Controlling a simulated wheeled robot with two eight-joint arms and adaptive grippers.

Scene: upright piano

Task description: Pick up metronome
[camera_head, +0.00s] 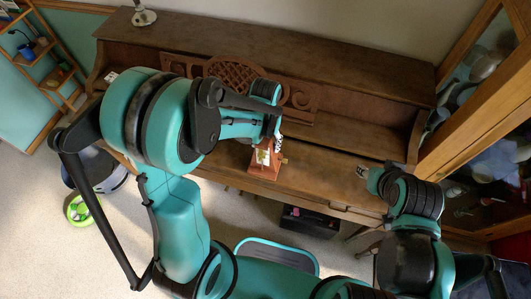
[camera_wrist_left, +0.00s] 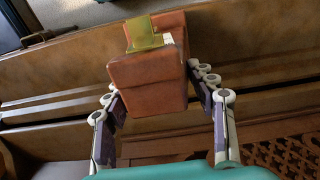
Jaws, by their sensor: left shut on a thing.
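The metronome (camera_head: 264,164) is a reddish-brown wooden block with a brass-coloured plate, over the front part of the piano (camera_head: 330,165). In the left wrist view the metronome (camera_wrist_left: 147,80) fills the middle, between the two fingers. My left gripper (camera_head: 275,143) is shut on it, with a finger (camera_wrist_left: 112,112) on one side and a finger (camera_wrist_left: 208,92) on the other. Whether its base touches the piano is unclear. My right gripper (camera_head: 363,172) is near the piano's right front, apart from the metronome; its jaws are too small to read.
A carved music stand (camera_head: 300,93) stands behind the metronome. A small light-coloured object (camera_head: 143,17) is on the piano's top at the left. A glass-fronted cabinet (camera_head: 485,100) borders the right side. A black box (camera_head: 308,222) is beneath the piano's front. Most of the piano top is clear.

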